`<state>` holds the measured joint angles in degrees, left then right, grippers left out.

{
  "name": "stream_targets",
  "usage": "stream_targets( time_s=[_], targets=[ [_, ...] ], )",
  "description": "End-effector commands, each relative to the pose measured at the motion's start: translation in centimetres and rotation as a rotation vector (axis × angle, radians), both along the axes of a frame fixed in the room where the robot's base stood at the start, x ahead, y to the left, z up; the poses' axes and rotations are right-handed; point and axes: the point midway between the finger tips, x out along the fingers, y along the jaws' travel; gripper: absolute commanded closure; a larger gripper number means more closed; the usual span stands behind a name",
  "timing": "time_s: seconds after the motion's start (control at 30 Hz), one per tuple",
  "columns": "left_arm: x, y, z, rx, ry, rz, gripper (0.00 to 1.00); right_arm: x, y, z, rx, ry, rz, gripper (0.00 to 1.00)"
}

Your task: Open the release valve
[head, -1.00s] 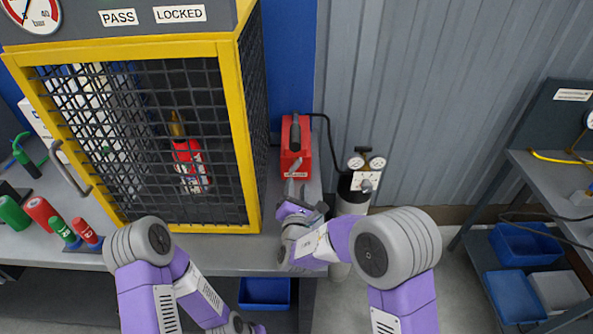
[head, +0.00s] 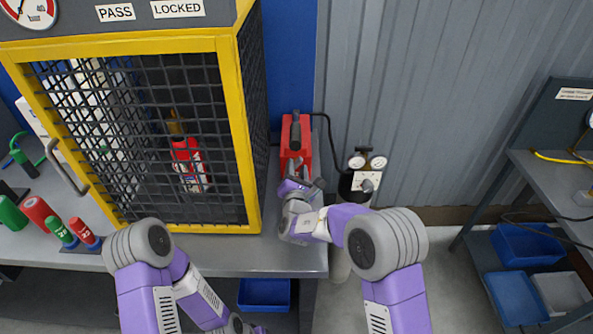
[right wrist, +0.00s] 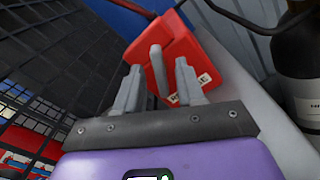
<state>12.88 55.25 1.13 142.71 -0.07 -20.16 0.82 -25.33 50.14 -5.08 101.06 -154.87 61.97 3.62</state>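The release valve is a red box (head: 306,142) with a dark handle on top. It stands on the bench right of the mesh cage. In the right wrist view, the red box (right wrist: 185,55) carries a grey lever (right wrist: 157,68). My right gripper (right wrist: 158,82) is open, with one finger on each side of the lever; gaps show between lever and fingers. In the head view, my right gripper (head: 298,183) is at the near side of the box and covers part of its front. My left gripper is not visible; only the left arm shows.
A yellow-framed cage (head: 240,130) with a red extinguisher (head: 187,165) inside stands close on the left. A black cylinder with gauges (head: 358,185) stands close on the right, joined by a black hose. Free floor lies farther right, before a side bench.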

Motion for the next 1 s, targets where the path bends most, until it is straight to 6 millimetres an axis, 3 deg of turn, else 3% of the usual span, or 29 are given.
stream_targets(
  time_s=[0.1,0.33,0.37,0.73,1.0],
  targets=[
    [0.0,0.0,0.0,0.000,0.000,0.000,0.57,0.0,0.0,0.0,0.000,0.000,0.000,0.63],
    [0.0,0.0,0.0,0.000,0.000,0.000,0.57,0.0,0.0,0.0,0.000,0.000,0.000,0.98],
    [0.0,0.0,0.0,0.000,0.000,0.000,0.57,0.0,0.0,0.0,0.000,0.000,0.000,1.00],
    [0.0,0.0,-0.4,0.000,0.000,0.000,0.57,-0.1,0.1,0.0,-0.035,-0.001,0.001,1.00],
    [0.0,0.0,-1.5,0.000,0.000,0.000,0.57,-0.1,0.1,-0.1,-0.192,-0.001,0.001,1.00]
  ],
)
